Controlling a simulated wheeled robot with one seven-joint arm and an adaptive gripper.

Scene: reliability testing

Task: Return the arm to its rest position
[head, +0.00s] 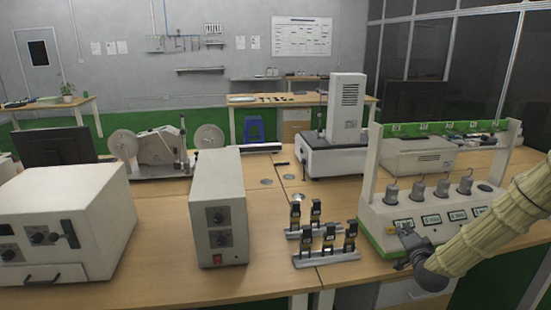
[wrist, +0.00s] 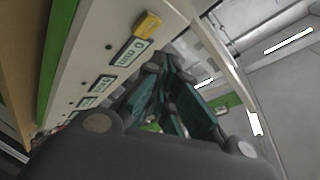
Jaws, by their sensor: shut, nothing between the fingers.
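My cream-coloured arm (head: 490,232) reaches in from the right edge of the head view. My gripper (head: 405,229) is small and grey there, in front of the lower front of the white and green test machine (head: 368,212). In the wrist view my gripper (wrist: 160,65) shows dark fingers with teal parts, shut and empty. The machine's front panel (wrist: 68,88) with its displays runs close along the left of the fingers. I cannot tell whether the gripper touches it.
Several grey weights hang on the machine (head: 392,190). Several black and yellow devices stand on metal racks (head: 327,258) to its left. A beige control box (head: 217,205) and a larger box (head: 65,215) stand further left. Bare wooden table (head: 165,265) lies between them.

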